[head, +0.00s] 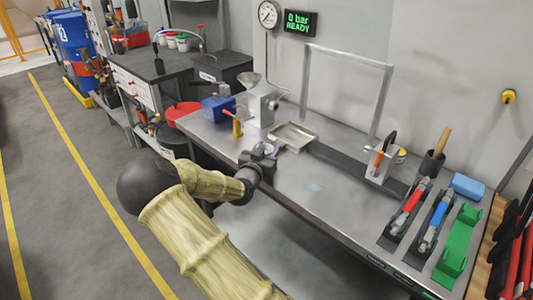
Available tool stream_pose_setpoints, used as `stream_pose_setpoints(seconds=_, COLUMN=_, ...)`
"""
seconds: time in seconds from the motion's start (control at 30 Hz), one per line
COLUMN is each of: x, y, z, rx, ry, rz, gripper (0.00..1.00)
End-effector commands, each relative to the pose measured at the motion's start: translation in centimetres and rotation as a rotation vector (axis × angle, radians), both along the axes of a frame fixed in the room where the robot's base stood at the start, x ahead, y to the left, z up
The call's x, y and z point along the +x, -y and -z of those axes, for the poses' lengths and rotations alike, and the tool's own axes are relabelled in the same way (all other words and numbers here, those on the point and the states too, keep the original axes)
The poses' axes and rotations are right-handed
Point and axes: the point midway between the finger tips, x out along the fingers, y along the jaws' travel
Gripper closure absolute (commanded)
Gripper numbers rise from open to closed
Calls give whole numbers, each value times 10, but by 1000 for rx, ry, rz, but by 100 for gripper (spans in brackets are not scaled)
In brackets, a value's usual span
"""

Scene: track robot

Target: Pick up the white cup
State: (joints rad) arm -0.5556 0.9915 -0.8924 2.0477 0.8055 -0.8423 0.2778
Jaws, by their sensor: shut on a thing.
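My gripper (262,157) is at the front edge of the metal workbench (320,195), left of its middle. It is shut on a small pale thing, which appears to be the white cup (268,149). Only a small part of the cup shows, between and above the dark fingers. The rest of it is hidden by my gripper. I cannot tell whether the cup touches the bench top.
Behind my gripper stand a shallow metal tray (293,136), a grey grinder-like machine (261,108) and a blue vise (217,108). A brass-coloured cylinder (237,129) is close on the left. Red and blue tools in holders (407,210) lie right. The bench middle is clear.

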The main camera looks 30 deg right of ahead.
Motion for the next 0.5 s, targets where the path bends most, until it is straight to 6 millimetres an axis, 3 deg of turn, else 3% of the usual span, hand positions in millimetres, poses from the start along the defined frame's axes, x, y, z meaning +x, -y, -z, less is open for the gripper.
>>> stream_pose_setpoints(seconds=0.3, x=0, y=-1, z=-60, rx=1, ry=6, rz=-2, gripper=76)
stream_pose_setpoints(seconds=0.5, x=0, y=0, z=-88, rx=0, ry=3, rz=-1, gripper=76)
